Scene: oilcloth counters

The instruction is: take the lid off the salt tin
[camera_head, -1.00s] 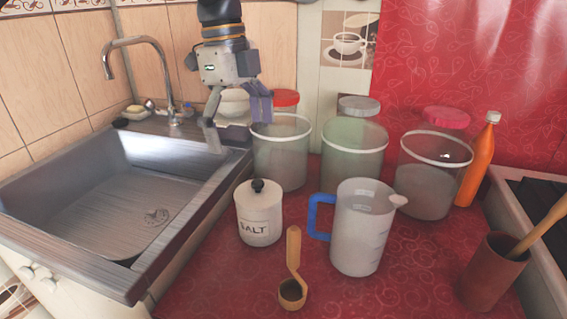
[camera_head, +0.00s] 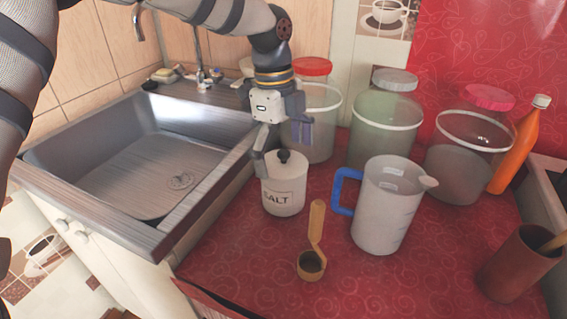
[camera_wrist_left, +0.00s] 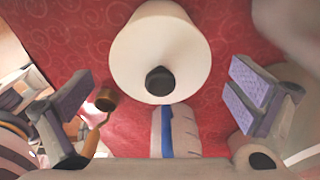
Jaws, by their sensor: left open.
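The salt tin (camera_head: 283,192) is a white cylinder marked SALT, standing upright on the red counter beside the sink. Its white lid (camera_head: 284,167) with a black knob (camera_head: 284,156) sits on top. My left gripper (camera_head: 281,160) is open and close above and around the lid's level, with one finger left of the tin and the other behind to the right. In the left wrist view the lid (camera_wrist_left: 160,50) and black knob (camera_wrist_left: 160,80) show ahead of the open, empty fingers (camera_wrist_left: 160,108). No contact is visible. My right gripper is not in view.
A measuring jug (camera_head: 386,207) with a blue handle stands right of the tin. Clear canisters (camera_head: 387,135) stand behind, with an orange bottle (camera_head: 516,150) at right. The sink (camera_head: 150,165) is at left. The front counter is mostly clear.

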